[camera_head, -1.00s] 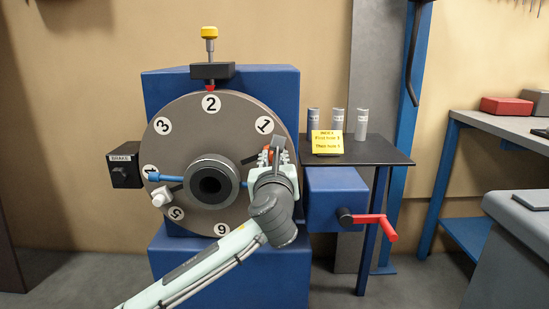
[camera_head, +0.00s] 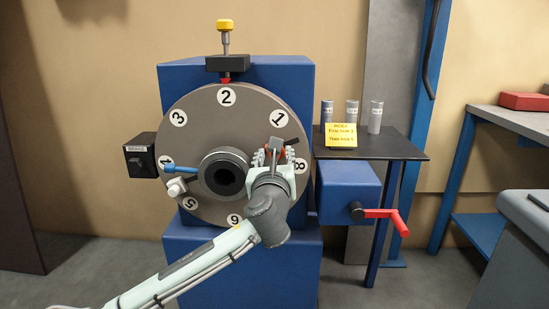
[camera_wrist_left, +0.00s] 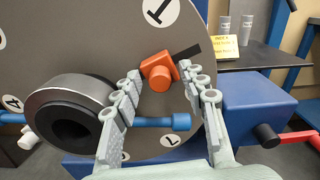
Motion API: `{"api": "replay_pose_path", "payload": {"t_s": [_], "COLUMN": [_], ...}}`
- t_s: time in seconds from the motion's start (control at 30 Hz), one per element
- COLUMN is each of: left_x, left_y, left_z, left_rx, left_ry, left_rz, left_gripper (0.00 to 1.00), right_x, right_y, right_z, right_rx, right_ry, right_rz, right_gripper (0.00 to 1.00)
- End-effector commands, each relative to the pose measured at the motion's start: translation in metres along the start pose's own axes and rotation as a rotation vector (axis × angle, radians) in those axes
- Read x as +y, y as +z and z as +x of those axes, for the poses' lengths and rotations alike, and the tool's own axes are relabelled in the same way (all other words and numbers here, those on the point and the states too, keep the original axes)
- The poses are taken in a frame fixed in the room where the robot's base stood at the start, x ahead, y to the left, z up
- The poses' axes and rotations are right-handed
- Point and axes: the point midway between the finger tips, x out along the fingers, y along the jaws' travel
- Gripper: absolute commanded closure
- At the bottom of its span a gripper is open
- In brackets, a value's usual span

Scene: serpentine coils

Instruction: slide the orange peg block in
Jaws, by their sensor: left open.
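The orange peg block (camera_wrist_left: 158,72) is at the right side of the grey numbered disc (camera_wrist_left: 60,35), below the number 1, with a round orange knob facing me. A dark flat bar (camera_wrist_left: 188,53) lies just to its right. My left gripper (camera_wrist_left: 160,76) is open, its two fingers on either side of the block near the tips. I see gaps beside the block, and no clear contact. In the head view the left gripper (camera_head: 273,156) is in front of the disc and mostly hides the block. My right gripper is not in view.
The thick hub ring (camera_wrist_left: 72,112) is close left of the fingers. A blue rod (camera_wrist_left: 150,122) runs behind them. A blue box with a red crank (camera_head: 385,214) stands right, below a black shelf (camera_head: 400,147) with grey cylinders and a yellow note (camera_head: 341,135). A brake box (camera_head: 141,156) is left.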

Motion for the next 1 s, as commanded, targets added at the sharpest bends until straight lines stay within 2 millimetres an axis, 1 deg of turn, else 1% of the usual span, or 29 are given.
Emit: {"api": "replay_pose_path", "payload": {"t_s": [0.07, 0.17, 0.27, 0.5, 0.63, 0.7, 0.8, 1.0], "left_x": [0.000, -0.001, -0.001, -0.001, -0.001, -0.001, 0.000, 0.000], "left_y": [0.000, 0.000, -0.001, -0.001, -0.001, 0.000, -0.001, 0.000], "left_z": [-0.003, -0.013, -0.032, -0.083, -0.104, -0.112, -0.118, -0.120], "left_rx": [0.000, 0.000, 0.001, 0.001, 0.001, 0.000, 0.001, 0.001], "left_ry": [-0.001, -0.003, -0.004, -0.003, -0.002, -0.002, 0.000, 0.000], "left_rz": [0.000, 0.000, -0.002, -0.001, -0.001, 0.000, 0.000, 0.000], "left_gripper": [0.58, 0.58, 0.58, 0.58, 0.58, 0.58, 0.58, 0.58], "right_x": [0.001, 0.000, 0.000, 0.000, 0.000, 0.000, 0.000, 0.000], "right_y": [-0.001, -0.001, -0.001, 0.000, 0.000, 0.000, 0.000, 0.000], "right_z": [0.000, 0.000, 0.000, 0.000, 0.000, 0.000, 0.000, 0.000], "right_rx": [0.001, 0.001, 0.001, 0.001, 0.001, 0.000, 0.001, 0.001], "right_ry": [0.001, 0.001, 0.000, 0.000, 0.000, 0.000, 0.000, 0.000], "right_rz": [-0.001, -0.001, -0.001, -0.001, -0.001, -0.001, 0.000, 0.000], "right_gripper": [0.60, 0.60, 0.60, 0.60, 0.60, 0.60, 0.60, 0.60]}}
